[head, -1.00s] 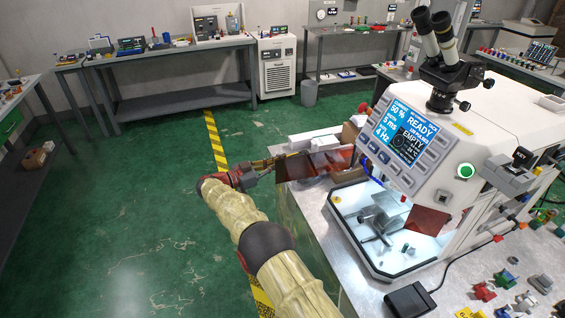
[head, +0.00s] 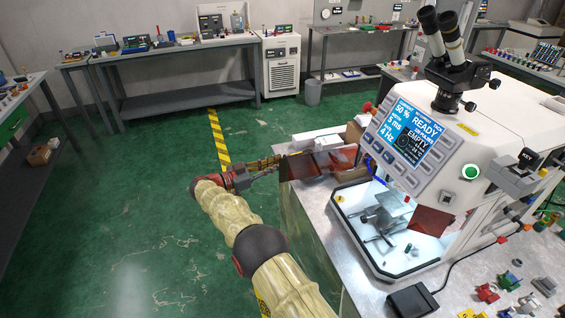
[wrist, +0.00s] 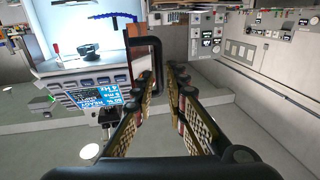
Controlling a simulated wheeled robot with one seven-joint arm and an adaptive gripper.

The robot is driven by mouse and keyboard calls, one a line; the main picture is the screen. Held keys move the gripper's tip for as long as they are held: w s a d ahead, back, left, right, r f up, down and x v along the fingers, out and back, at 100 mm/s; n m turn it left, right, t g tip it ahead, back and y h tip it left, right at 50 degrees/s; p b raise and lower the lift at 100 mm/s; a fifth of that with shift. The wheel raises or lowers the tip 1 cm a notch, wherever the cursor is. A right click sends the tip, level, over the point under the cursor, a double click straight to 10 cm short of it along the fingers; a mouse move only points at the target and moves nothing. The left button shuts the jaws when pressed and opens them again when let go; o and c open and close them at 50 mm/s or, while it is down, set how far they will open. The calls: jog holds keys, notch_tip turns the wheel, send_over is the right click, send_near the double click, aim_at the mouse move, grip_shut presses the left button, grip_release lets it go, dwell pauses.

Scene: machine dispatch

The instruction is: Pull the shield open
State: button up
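The shield (head: 330,160) is a dark red see-through panel. In the head view it stands out to the left of the white machine, clear of the lit work chamber (head: 385,225). My gripper (head: 273,165) is at its left end. In the wrist view the shield's brown edge (wrist: 137,48) carries a black bent handle (wrist: 145,41). One leg of the handle reaches down to my fingertips (wrist: 163,76), nearest the left finger. A gap shows towards the right finger, so my gripper looks open. Contact with the handle cannot be made out.
The machine (head: 510,130) has a lit screen (head: 408,130) reading READY and EMPTY. A black pedal box (head: 411,300) and small loose parts lie on its bench. White boxes (head: 318,139) lie behind the shield. Green floor (head: 130,210) is free to the left.

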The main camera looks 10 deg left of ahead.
jog(key=v, duration=0.9)
